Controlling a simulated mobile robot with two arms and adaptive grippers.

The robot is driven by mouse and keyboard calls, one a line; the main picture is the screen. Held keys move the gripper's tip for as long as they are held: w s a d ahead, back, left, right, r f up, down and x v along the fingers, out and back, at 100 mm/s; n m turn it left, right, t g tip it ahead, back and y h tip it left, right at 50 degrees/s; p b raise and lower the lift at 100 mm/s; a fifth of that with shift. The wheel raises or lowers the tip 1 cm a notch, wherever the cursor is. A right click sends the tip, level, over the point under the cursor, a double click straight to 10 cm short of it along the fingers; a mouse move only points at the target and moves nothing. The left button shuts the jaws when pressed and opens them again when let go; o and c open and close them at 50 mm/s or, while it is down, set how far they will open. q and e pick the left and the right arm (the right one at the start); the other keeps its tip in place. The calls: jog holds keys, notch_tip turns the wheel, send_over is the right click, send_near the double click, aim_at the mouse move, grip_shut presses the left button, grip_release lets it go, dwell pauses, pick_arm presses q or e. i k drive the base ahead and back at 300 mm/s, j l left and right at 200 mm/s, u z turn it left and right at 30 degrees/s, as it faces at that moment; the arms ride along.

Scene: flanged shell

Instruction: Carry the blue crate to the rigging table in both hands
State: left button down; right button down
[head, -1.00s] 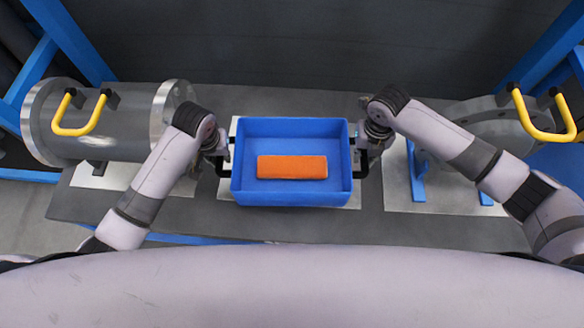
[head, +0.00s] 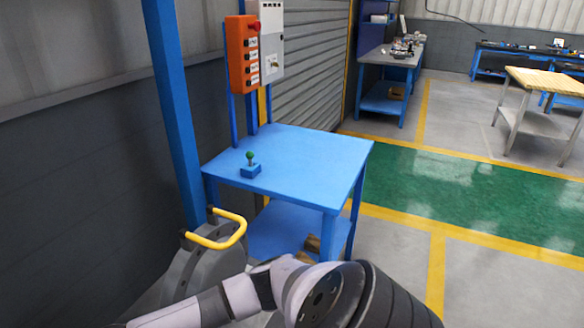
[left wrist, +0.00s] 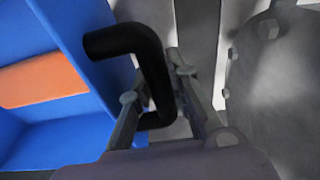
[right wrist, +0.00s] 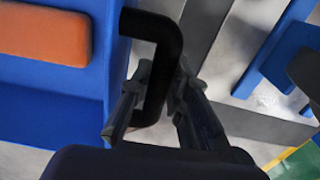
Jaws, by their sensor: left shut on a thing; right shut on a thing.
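The blue crate shows only in the wrist views. Its wall (left wrist: 75,30) is at the left of the left wrist view, with an orange block (left wrist: 42,80) inside. In the right wrist view the crate's wall (right wrist: 75,95) is also at the left, with the orange block (right wrist: 45,32) in it. My left gripper (left wrist: 160,90) is shut on one black crate handle (left wrist: 150,60). My right gripper (right wrist: 160,88) is shut on the other black handle (right wrist: 160,40). The head view shows neither gripper. I cannot tell which table is the rigging table.
In the head view a blue table (head: 310,160) holds a small green-knobbed joystick (head: 250,165). An orange control box (head: 242,55) stands behind it. A yellow handle (head: 220,235) is near the blue post (head: 172,100). A wood-topped table (head: 550,80) stands beyond open green floor (head: 470,195).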

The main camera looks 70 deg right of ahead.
aim_at(312, 158)
jog(key=k+z, duration=0.15)
jog(key=k, duration=0.5)
jog(key=z, duration=2.45)
jog(key=i+z, duration=0.15)
jog(key=z, duration=0.3)
jog(key=i+z, duration=0.2)
jog(key=z, duration=0.2)
jog(key=i+j, duration=0.1)
jog(key=i, duration=1)
jog(key=i+j+z, duration=0.15)
jog(key=i+z, duration=0.15)
jog(key=i, duration=2)
jog(key=i+l+u, duration=0.1)
jog(key=u, duration=1)
